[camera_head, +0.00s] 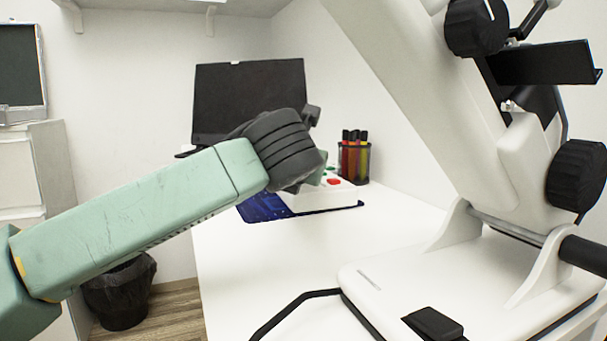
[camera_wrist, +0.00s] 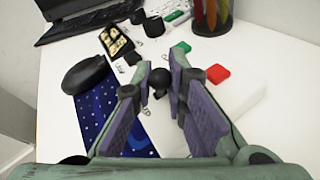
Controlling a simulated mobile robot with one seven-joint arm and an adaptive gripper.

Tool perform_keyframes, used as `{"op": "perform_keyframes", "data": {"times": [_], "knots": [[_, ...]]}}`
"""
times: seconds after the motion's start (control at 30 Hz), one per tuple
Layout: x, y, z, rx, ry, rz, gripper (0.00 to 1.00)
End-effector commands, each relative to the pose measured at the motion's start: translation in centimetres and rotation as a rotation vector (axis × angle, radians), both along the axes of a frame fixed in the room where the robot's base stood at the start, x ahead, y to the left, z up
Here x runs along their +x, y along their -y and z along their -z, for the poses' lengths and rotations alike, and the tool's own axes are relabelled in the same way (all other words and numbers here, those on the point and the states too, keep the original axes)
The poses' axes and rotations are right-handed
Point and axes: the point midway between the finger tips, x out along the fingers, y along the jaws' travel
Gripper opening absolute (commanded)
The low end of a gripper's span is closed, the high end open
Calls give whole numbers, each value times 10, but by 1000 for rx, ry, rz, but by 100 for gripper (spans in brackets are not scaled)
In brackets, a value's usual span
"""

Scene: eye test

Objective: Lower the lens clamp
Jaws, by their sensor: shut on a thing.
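My gripper (camera_wrist: 168,82) shows in the wrist view, with its two purple-padded fingers close around a small black knob-like piece (camera_wrist: 160,80). I cannot tell for sure that this piece is the lens clamp. Another dark piece (camera_wrist: 196,74) is by the right fingertip. Below and right of the fingers is a white box (camera_wrist: 240,98) with a red button (camera_wrist: 218,73). In the head view the box (camera_head: 318,200) stands on the white table, and my arm's dark wrist hides most of my gripper and the piece it holds.
A large white microscope-like device (camera_head: 430,100) with black knobs stands at the right. A blue patterned mat (camera_head: 262,208) lies by the box. Behind are a dark laptop (camera_head: 245,95) and a pen holder (camera_head: 354,165). The table front (camera_head: 240,290) is mostly clear.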

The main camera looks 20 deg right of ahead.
Motion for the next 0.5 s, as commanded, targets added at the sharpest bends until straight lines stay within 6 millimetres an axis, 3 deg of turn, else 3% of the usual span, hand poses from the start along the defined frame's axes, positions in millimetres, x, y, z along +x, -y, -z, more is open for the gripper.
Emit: {"op": "perform_keyframes", "data": {"times": [0.27,0.3,0.5], "knots": [[-1,1,0,0,1,4,0],[-1,1,0,0,1,4,15],[-1,1,0,0,0,2,29]]}}
